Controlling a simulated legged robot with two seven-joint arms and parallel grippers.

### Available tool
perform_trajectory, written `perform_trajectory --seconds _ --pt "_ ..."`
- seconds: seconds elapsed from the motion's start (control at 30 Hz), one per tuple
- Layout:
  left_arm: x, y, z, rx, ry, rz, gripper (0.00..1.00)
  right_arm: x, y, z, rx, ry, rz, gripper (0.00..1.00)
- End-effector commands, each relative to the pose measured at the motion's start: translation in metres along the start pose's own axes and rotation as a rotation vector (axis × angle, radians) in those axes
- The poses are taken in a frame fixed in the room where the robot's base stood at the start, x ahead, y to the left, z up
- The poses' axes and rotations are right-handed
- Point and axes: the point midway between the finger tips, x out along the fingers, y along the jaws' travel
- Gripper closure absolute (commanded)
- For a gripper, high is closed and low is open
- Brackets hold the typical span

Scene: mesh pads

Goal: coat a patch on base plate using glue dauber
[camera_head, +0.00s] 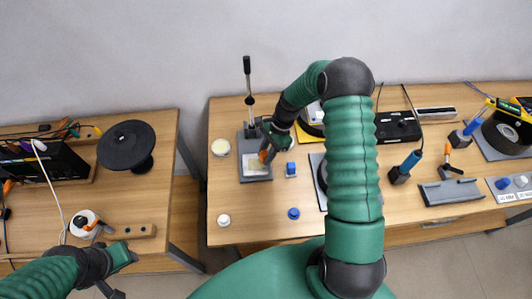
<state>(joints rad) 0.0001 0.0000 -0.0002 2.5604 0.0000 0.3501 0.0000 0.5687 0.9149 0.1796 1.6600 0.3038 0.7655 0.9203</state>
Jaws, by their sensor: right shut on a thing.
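The base plate (256,174) is a dark grey block with a pale patch on its top, at the left of the right-hand table. An upright black lever stands at its back. My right gripper (266,151) is over the right side of this plate, shut on a small orange-and-dark tool that looks like the glue dauber (263,157). The gripper hides most of the tool, and I cannot tell whether its tip touches the patch. My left gripper (122,274) is at the lower left, in front of the left table, with its fingers apart and nothing seen between them.
A pale round pot (220,147) stands left of the plate. A blue block (291,169), a white cap (224,220) and a blue cap (293,213) lie nearby. My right arm covers the table's middle. A black round stand (126,145) is on the left table.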

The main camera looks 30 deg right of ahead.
Motion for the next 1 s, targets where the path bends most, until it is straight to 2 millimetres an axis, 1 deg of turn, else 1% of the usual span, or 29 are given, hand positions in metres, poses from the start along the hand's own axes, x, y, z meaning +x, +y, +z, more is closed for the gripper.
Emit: perform_trajectory --seconds 0.03,0.6,0.73,1.0 --pt "-0.009 0.0 -0.002 0.0 0.001 0.0 0.64 -0.013 -0.001 0.005 -0.003 0.003 -0.005 1.0" --pt "-0.051 0.0 -0.012 0.0 0.0 0.0 0.64 -0.06 -0.001 0.024 -0.01 0.0 -0.002 1.0" --pt "-0.055 0.0 -0.013 0.0 0.0 0.0 0.64 -0.064 0.0 0.026 -0.011 -0.001 -0.001 1.0" --pt "-0.055 0.0 -0.013 0.0 0.0 0.0 0.64 -0.064 0.0 0.026 -0.011 0.0 -0.001 1.0"
